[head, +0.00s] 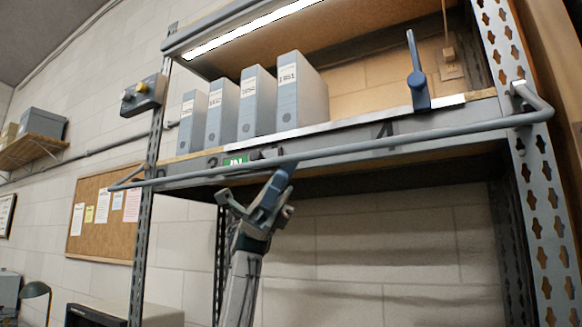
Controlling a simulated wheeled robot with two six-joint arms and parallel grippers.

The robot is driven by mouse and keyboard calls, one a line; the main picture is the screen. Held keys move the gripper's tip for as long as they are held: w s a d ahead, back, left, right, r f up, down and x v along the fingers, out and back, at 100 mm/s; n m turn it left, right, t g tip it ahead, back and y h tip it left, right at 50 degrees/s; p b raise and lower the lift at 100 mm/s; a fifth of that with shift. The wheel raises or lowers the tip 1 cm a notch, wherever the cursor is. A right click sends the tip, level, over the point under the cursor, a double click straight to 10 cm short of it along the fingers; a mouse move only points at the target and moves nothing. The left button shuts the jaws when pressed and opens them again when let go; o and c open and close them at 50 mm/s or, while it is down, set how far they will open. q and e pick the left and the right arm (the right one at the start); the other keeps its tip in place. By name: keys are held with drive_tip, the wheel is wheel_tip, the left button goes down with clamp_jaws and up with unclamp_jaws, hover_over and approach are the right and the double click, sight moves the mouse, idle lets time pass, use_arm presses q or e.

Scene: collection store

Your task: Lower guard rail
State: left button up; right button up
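The guard rail (398,143) is a blue-grey tube running across the front of the shelf. It is raised, level with the shelf edge, with bent ends at the left and right posts. My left gripper (277,185) is below the rail, left of its middle. A blue-grey piece at its top reaches up to the rail's underside. I cannot tell whether this piece is part of the rail or a finger, nor whether the jaws are shut on anything. My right gripper is not in view.
Several grey binders (254,101) stand on the shelf (345,138) behind the rail. A blue lever (418,82) stands upright at the shelf's right. Perforated posts (537,165) flank the bay. A corkboard (105,212) hangs at left. The space below the shelf looks clear.

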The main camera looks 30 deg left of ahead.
use_arm(q)
drive_tip(key=b+v, duration=0.1)
drive_tip(key=v, duration=0.5)
drive_tip(key=shift+a+f, duration=0.15)
drive_tip(key=shift+a, duration=0.05)
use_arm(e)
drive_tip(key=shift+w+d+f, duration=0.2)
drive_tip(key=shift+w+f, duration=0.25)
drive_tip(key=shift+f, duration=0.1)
use_arm(q)
drive_tip(key=shift+w, duration=0.15)
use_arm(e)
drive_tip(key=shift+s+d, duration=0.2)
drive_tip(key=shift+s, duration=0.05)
